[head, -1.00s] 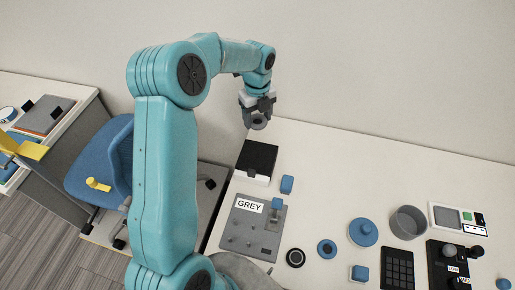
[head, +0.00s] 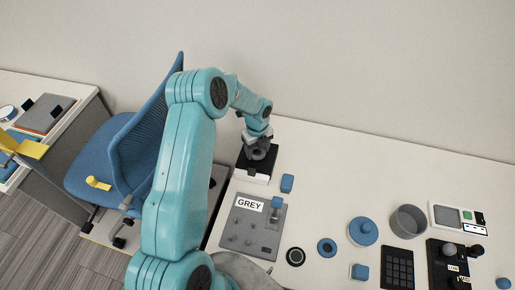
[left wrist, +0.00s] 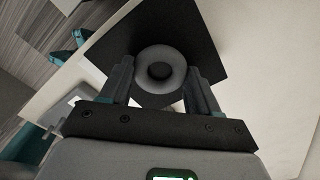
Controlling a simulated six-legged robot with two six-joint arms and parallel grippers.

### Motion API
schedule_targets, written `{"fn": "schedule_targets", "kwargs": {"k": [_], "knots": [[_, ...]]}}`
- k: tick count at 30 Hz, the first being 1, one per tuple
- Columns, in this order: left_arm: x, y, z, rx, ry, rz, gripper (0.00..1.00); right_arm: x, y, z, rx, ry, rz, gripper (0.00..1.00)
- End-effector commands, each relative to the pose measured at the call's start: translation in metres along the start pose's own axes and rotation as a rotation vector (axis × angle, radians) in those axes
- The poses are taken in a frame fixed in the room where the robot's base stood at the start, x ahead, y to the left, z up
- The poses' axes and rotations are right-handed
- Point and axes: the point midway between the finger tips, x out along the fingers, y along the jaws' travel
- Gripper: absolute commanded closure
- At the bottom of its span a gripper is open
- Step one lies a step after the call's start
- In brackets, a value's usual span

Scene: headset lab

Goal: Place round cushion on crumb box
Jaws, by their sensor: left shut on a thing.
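The round cushion (left wrist: 160,54) is a small grey ring with a dark centre, held between the two fingers of my left gripper (left wrist: 160,82) in the left wrist view. The crumb box (head: 251,178) is a white box with a black top, near the back left of the white table in the head view. My left gripper (head: 257,148) is shut on the cushion over the box's black top. In the wrist view the black top (left wrist: 204,38) lies behind the cushion. I cannot tell whether the cushion touches it. My right gripper is not in view.
A blue round lid (head: 362,231), grey bowl (head: 408,222) and black keypad (head: 397,268) stand further right. A blue chair (head: 145,140) is left. The back table is clear.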

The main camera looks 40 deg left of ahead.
Motion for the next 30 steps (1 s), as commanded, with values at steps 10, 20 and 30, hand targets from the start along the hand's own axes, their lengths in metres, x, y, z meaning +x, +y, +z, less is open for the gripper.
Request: {"fn": "schedule_targets", "kwargs": {"k": [10,20,30], "knots": [[0.003,0.000,0.000,0.000,0.000,0.000,0.13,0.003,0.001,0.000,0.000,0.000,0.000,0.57],[-0.001,0.000,0.000,0.000,0.000,0.000,0.13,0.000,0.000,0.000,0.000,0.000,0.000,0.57],[-0.065,-0.001,0.000,-0.001,-0.003,-0.005,0.13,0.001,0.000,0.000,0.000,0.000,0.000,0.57]]}}
